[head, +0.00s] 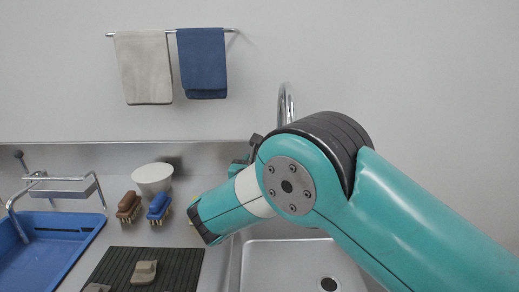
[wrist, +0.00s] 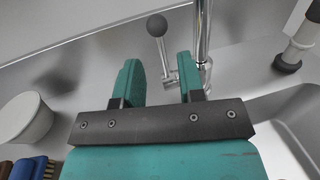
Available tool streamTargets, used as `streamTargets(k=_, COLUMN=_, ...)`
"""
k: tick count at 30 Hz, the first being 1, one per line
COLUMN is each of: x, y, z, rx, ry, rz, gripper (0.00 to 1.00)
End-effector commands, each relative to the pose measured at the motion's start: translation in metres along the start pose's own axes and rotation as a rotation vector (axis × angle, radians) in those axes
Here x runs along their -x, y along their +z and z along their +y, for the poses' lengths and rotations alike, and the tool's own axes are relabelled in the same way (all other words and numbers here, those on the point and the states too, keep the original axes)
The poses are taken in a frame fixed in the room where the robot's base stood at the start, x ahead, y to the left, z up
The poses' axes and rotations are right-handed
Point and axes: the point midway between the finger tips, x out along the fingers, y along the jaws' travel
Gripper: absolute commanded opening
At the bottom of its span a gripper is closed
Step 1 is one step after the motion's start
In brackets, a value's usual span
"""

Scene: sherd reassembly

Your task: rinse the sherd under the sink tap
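A beige sherd (head: 143,272) lies on the dark ribbed mat (head: 185,257). A greyer piece (head: 97,288) is cut off at the frame's bottom edge. The grey sink (head: 262,262) has a chrome tap (head: 287,100), partly hidden by my arm in the head view. In the wrist view the tap's post (wrist: 203,30) rises just beyond my gripper. My gripper (wrist: 160,78) is open, its two teal fingers apart with nothing held. A lever with a dark ball knob (wrist: 157,25) stands beyond the fingers, seen in the gap between them; contact cannot be told.
A blue basin (head: 50,245) with a metal rack is at the left. A white bowl (head: 152,177), a brown brush (head: 128,206) and a blue brush (head: 158,207) stand behind the mat. Two towels hang on the wall. The sink's drain (head: 329,284) is uncovered.

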Motion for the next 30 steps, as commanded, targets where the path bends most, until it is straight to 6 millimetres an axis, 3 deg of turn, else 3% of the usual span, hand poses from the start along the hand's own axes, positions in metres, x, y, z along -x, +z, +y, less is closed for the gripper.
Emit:
streamTargets(k=3, x=-0.028, y=0.001, z=-0.001, rx=-0.002, ry=-0.003, rz=0.000, gripper=0.36)
streamTargets(k=10, x=-0.064, y=0.000, z=0.002, rx=-0.002, ry=0.001, rz=0.001, gripper=0.36)
streamTargets(k=15, x=-0.074, y=0.000, z=0.003, rx=0.000, ry=0.004, rz=0.000, gripper=0.36)
streamTargets(k=23, x=-0.075, y=0.000, z=0.003, rx=0.000, ry=0.004, rz=0.000, gripper=0.36)
streamTargets(k=24, x=-0.075, y=0.000, z=0.003, rx=0.000, ry=0.004, rz=0.000, gripper=0.34)
streamTargets(k=28, x=-0.075, y=0.000, z=0.003, rx=0.000, ry=0.004, rz=0.000, gripper=0.04)
streamTargets(k=30, x=-0.075, y=0.000, z=0.003, rx=0.000, ry=0.004, rz=0.000, gripper=0.00)
